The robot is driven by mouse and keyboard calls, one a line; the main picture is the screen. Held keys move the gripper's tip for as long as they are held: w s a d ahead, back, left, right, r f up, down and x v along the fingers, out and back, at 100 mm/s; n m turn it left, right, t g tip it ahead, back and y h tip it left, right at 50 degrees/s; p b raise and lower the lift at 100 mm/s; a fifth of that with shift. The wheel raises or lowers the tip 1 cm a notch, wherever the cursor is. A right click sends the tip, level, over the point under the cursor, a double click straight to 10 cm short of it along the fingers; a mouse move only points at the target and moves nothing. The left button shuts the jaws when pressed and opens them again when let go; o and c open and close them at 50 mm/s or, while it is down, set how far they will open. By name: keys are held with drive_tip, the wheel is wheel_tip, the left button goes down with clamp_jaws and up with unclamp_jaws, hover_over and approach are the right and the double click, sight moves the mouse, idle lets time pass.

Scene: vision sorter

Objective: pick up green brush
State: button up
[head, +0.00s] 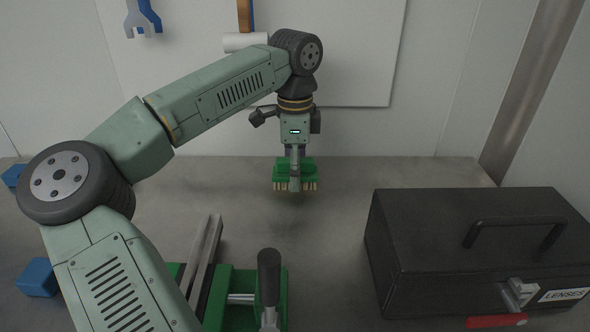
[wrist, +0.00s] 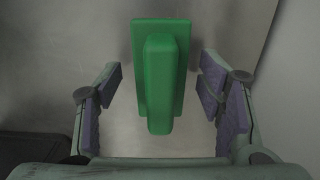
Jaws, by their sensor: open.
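The green brush (head: 281,172) has pale bristles pointing down and is at the back middle of the table in the head view. In the wrist view the brush (wrist: 160,70) shows from above, with a raised green handle along its middle. My gripper (head: 294,180) is at the brush, partly in front of it. In the wrist view my gripper (wrist: 160,88) is open, with its purple-padded fingers on either side of the brush. A gap shows between the brush and each finger. The bristles are hidden in the wrist view.
A black toolbox (head: 440,255) with a "LENSES" label stands at right, a red object (head: 495,321) by its front. A green vise (head: 250,290) is at front centre. Blue blocks (head: 38,278) lie at left. Tools hang on the back board (head: 365,60). Table right of the brush is clear.

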drive_tip(key=shift+f, duration=0.15)
drive_tip(key=c, duration=1.3)
drive_tip(key=shift+r, duration=0.2)
